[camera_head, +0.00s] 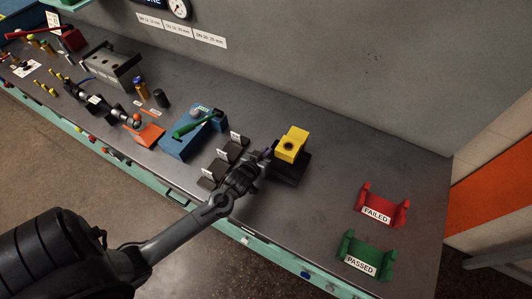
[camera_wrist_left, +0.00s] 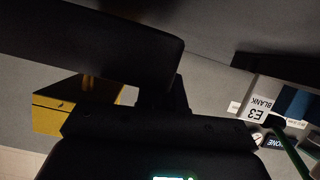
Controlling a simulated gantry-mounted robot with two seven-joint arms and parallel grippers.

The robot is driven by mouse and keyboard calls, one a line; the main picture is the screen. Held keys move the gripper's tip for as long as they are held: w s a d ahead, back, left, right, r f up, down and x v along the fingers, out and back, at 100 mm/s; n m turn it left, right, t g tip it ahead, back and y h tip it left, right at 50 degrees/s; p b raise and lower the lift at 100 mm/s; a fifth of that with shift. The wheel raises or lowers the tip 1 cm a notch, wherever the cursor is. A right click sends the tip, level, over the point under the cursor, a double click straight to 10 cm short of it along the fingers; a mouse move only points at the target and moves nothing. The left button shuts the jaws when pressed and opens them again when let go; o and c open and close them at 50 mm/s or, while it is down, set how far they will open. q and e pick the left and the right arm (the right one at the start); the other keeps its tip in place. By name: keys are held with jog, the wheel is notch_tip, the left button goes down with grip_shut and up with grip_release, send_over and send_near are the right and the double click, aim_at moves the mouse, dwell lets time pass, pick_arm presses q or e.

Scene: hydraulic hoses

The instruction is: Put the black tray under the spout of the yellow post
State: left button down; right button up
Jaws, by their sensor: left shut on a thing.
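The yellow post (camera_head: 291,144) stands on the bench right of centre, with a dark round mark on the face toward me. Its yellow body also shows at the left of the left wrist view (camera_wrist_left: 60,111). The black tray (camera_head: 291,172) is low at the foot of the post, partly hidden by my gripper and by the yellow block. My left gripper (camera_head: 264,157) is at the tray's left side and is shut on it. Dark shapes fill the wrist view, and the tray's exact contact with the bench cannot be told. My right gripper is not in view.
A red FAILED cradle (camera_head: 384,207) and a green PASSED cradle (camera_head: 366,258) stand at the right. Small black labelled stands (camera_head: 215,172) and a blue fixture (camera_head: 182,147) with a green lever are left of the gripper. Bench between post and cradles is clear.

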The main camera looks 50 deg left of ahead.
pick_arm(q)
jog(key=shift+f, duration=0.6)
jog(key=c, duration=1.3)
grip_release()
jog(key=shift+s+f, duration=0.1)
jog(key=shift+f, duration=0.1)
